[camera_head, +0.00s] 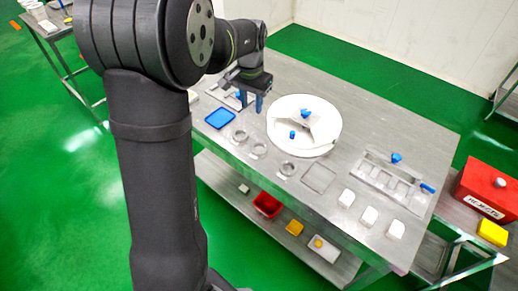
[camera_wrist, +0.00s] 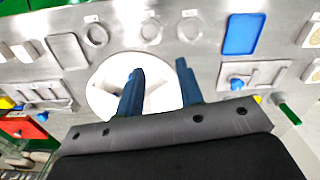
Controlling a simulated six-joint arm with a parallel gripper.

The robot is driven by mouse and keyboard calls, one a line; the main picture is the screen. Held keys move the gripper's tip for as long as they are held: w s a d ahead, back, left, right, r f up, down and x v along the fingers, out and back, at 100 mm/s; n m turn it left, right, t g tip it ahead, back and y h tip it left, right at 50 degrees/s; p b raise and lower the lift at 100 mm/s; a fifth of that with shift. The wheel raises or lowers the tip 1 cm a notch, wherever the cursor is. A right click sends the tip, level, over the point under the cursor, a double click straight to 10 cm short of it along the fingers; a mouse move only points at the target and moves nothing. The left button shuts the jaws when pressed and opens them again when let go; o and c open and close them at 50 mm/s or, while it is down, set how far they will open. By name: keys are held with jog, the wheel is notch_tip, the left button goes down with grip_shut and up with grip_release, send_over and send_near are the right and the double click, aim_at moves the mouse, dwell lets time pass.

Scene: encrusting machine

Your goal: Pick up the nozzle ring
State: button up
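Three grey rings lie in a row along the front of the metal table: a left one (camera_head: 240,135), a middle one (camera_head: 258,150) and a right one (camera_head: 288,168). They also show in the wrist view: one ring (camera_wrist: 96,35), another ring (camera_wrist: 151,32) and a third ring (camera_wrist: 190,30). I cannot tell which is the nozzle ring. My gripper (camera_head: 251,101) has blue fingers and hangs above the table, behind the left ring and apart from all three. In the wrist view my gripper (camera_wrist: 160,68) has its fingers spread with nothing between them.
A white round dish (camera_head: 325,143) with blue-knobbed parts stands right of the gripper. A blue tray (camera_head: 220,118) lies left of the rings. A square frame (camera_head: 319,178), white blocks (camera_head: 369,216) and a metal fixture (camera_head: 380,179) are to the right. Bins sit on the lower shelf.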

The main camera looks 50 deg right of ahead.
jog(key=m, duration=0.1)
send_over(254, 144)
jog(key=f, duration=1.2)
jog(key=shift+a+f, duration=0.15)
jog(key=shift+a, duration=0.2)
jog(key=shift+d+f, duration=0.2)
jog(key=shift+f, duration=2.55)
grip_shut()
